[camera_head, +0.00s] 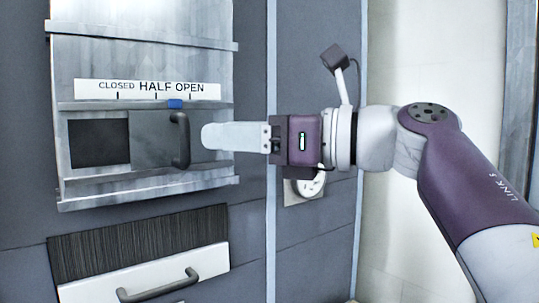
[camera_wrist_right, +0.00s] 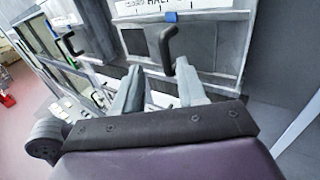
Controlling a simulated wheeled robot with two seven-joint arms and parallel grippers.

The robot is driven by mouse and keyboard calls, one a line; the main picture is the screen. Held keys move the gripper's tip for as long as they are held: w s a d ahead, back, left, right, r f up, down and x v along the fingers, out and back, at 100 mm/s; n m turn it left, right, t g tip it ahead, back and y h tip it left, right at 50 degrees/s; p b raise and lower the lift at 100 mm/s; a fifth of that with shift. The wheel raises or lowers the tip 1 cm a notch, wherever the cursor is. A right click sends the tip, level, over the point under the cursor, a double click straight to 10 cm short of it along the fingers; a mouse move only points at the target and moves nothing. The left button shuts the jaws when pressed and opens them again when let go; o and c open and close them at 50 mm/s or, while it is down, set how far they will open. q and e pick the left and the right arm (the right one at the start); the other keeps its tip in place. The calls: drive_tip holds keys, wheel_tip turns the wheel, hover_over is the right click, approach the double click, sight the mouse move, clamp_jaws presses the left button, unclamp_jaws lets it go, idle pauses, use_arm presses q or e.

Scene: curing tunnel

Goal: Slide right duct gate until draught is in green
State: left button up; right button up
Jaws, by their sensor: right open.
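The duct gate (camera_head: 142,140) is a grey plate in a metal frame, with a dark vertical handle (camera_head: 183,140). A dark opening (camera_head: 98,143) shows left of the plate. The blue pointer (camera_head: 175,103) stands between the HALF and OPEN marks. My right gripper (camera_head: 206,136) is open and empty, just right of the handle. In the right wrist view, the handle (camera_wrist_right: 167,46) lies beyond the open fingers (camera_wrist_right: 158,76), roughly in line with the gap.
The CLOSED, HALF, OPEN scale (camera_head: 147,89) runs above the gate. Below is a pale panel with a bar handle (camera_head: 158,287) and a dark ribbed strip (camera_head: 140,240). A light vertical strip (camera_head: 271,230) runs right of the gate. Other panels with handles show left in the wrist view.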

use_arm(q)
wheel_tip(320, 180, down, 2)
drive_tip(key=shift+f+b, duration=0.1)
drive_tip(key=shift+b, duration=0.6)
use_arm(e)
drive_tip(key=v, duration=0.6)
drive_tip(key=shift+s, duration=0.1)
